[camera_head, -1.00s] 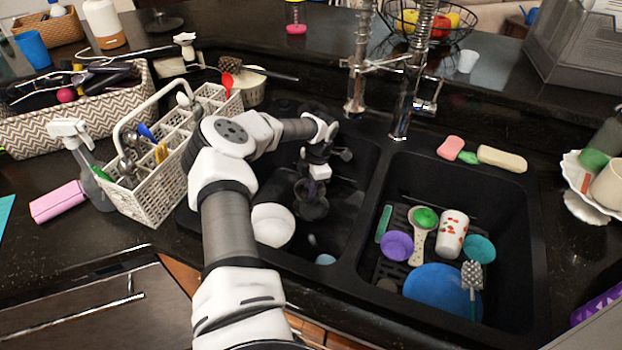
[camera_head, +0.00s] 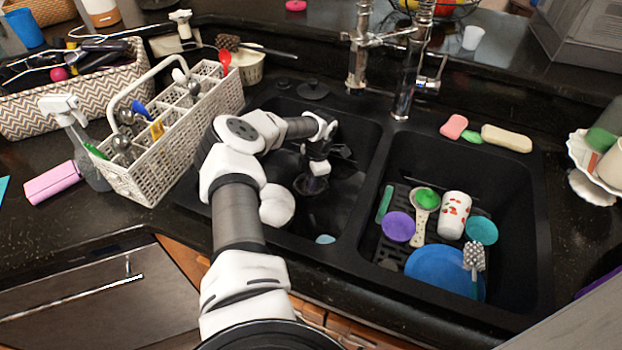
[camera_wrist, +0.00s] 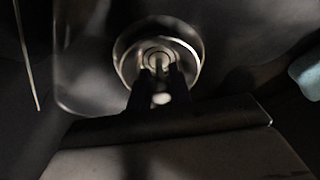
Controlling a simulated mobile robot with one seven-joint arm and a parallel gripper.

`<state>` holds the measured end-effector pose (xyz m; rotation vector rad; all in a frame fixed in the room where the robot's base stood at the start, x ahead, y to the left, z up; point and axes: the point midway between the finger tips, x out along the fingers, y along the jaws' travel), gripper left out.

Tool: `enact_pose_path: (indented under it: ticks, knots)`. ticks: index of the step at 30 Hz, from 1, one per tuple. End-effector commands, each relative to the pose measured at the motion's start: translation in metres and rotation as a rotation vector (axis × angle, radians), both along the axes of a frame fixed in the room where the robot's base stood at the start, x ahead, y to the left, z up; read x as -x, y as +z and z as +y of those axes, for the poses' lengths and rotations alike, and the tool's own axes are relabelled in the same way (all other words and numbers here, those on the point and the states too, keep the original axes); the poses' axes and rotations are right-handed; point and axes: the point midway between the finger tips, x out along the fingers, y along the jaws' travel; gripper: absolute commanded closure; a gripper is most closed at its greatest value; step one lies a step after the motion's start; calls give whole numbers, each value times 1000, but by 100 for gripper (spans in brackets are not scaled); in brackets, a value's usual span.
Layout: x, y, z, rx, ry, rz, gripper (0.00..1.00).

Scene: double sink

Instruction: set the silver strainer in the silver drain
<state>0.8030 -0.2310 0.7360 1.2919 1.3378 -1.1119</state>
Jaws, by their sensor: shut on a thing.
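My gripper (camera_wrist: 160,82) reaches down into the left basin, and its two dark fingers are shut on the small knob of the silver strainer (camera_wrist: 158,57). In the wrist view the strainer shows as small round rings inside a wider shiny metal ring, the silver drain (camera_wrist: 195,55). The strainer appears within the drain's outline; I cannot tell whether it is fully seated. In the head view my gripper (camera_head: 314,182) is at the drain area on the basin floor, and the strainer is mostly hidden under it.
A white rounded dish (camera_head: 277,206) lies in the left basin, left of my gripper. A light blue thing (camera_head: 325,239) lies at the basin's front. The right basin holds a blue plate (camera_head: 440,270), a cup (camera_head: 454,215) and utensils. A utensil caddy (camera_head: 165,150) stands left of the sink.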

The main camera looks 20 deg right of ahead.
Motion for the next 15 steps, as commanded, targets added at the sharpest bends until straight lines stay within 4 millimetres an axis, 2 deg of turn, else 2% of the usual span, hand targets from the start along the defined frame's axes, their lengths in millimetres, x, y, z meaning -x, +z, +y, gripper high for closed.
enact_pose_path:
  ticks: [15]
  knots:
    - [0,-7,-2,0,0,0,100]
